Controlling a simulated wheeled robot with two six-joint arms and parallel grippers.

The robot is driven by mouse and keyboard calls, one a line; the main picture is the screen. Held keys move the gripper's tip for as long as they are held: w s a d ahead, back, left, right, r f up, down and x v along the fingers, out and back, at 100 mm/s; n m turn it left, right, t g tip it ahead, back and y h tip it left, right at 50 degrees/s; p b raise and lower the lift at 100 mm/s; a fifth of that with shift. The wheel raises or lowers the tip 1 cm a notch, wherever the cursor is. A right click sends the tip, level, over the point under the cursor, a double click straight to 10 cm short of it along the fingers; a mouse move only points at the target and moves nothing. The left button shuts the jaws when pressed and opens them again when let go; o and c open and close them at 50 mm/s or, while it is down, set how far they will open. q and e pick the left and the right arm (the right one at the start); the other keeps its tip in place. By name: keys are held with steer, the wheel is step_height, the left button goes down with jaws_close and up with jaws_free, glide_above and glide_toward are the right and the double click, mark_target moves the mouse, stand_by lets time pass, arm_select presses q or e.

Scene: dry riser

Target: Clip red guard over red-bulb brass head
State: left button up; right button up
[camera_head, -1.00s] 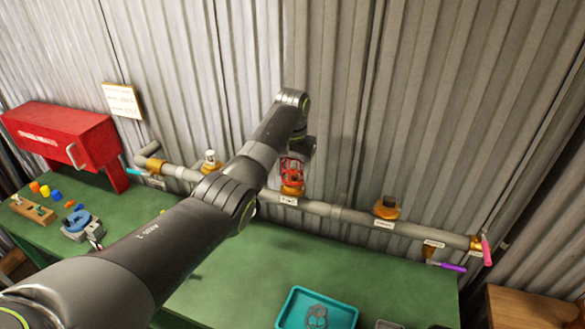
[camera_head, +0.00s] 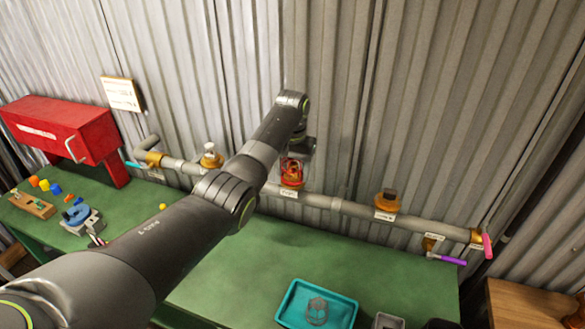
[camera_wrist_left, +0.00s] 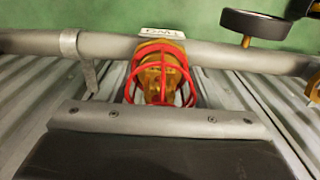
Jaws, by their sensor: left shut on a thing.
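The red guard (camera_head: 291,172) is a round wire cage. It sits around a brass head (camera_wrist_left: 152,82) on the grey pipe, and the head shows between its bars in the left wrist view, where the guard also shows (camera_wrist_left: 186,74). The bulb itself is not clear. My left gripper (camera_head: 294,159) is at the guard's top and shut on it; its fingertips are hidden. I cannot tell whether the guard is fully clipped. My right gripper is not in view.
The pipe (camera_head: 325,202) runs along the corrugated wall with other brass heads (camera_head: 387,204) (camera_head: 210,158). A teal tray (camera_head: 285,311) holding a grey cage stands on the green bench (camera_head: 235,262). A red cabinet (camera_head: 75,125) stands at left. The bench's middle is clear.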

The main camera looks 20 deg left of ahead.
arm_select(q)
steer(key=shift+f, duration=0.15)
steer(key=o, duration=1)
steer(key=shift+o, duration=0.2)
step_height(320, 180, up, 4)
steer(key=shift+w+f+p, duration=0.1)
steer(key=shift+w+p, duration=0.05)
steer(key=shift+p, duration=1.05)
step_height(320, 180, up, 14)
steer(key=shift+f+b, duration=0.25)
steer(key=shift+b, duration=0.15)
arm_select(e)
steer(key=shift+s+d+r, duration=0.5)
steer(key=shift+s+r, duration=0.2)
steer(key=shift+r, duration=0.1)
